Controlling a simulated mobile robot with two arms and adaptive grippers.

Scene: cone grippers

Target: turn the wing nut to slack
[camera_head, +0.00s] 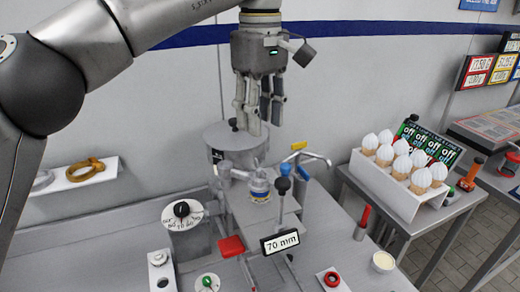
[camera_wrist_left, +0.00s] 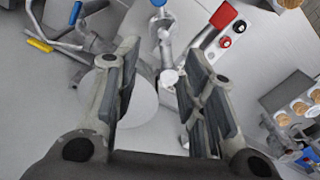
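My left gripper (camera_head: 262,118) hangs fingers down above the steel bench, in front of the wall. In the left wrist view the gripper (camera_wrist_left: 162,60) has its fingers well apart with nothing between them. I cannot make out a wing nut for certain. A grey metal fitting with a yellow end (camera_head: 299,146) and a blue end stands on the bench, below and to the right of the gripper. The fitting's yellow end also shows in the left wrist view (camera_wrist_left: 40,45), left of the fingers and apart from them. My right gripper is not in view.
A grey round drum (camera_head: 228,138) stands beneath the gripper. A blue-knobbed lever (camera_head: 282,186), a "70 mm" sign (camera_head: 281,242) and a red block (camera_head: 231,246) are in front. A rack of cones (camera_head: 397,193) stands at the right. A shelf with rings (camera_head: 62,178) is at the left.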

